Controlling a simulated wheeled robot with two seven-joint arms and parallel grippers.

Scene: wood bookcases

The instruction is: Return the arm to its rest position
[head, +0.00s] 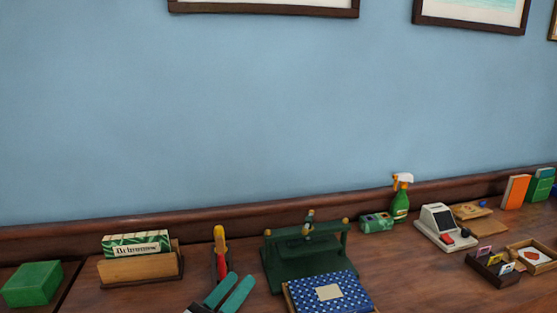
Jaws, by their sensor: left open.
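My left gripper (241,281) shows at the bottom edge of the head view, left of centre. Its two teal fingers point up and to the right, apart from each other with nothing between them. Its tips are over the wooden counter (395,264), just left of a blue patterned book or box (350,293). The rest of my left arm is cut off by the lower edge. My right gripper is not in view.
Near the gripper stand a red-and-yellow tool (219,248) and a green press-like device (292,268). Further left are a card box (136,243) and a green box (33,283). A spray bottle (401,204) and a card terminal (441,224) stand right.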

